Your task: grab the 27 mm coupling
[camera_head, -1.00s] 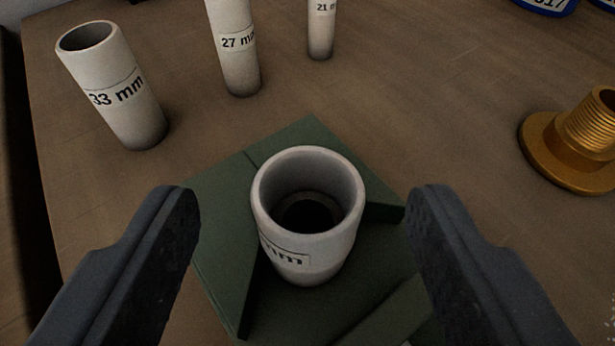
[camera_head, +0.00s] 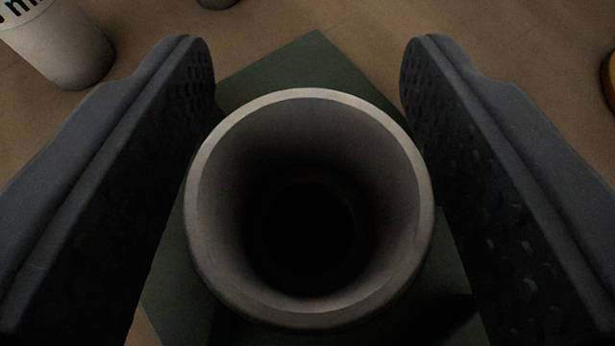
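A white hollow coupling (camera_head: 408,230) stands upright between the two fingers, its open mouth facing the camera and dark inside. Its size label is not visible now, so I cannot tell its size from this view. It stands on a green holder (camera_head: 320,62), most of which is hidden below it. My gripper (camera_head: 308,60) is open, with one dark textured finger on each side of the coupling. The fingers look close to its walls; I cannot tell if either touches it.
A white labelled tube (camera_head: 62,48) stands at the upper left, outside the left finger. The bottom of another tube (camera_head: 218,3) shows at the top edge. A brass piece (camera_head: 609,80) is at the right edge. Brown tabletop (camera_head: 370,28) is clear beyond the holder.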

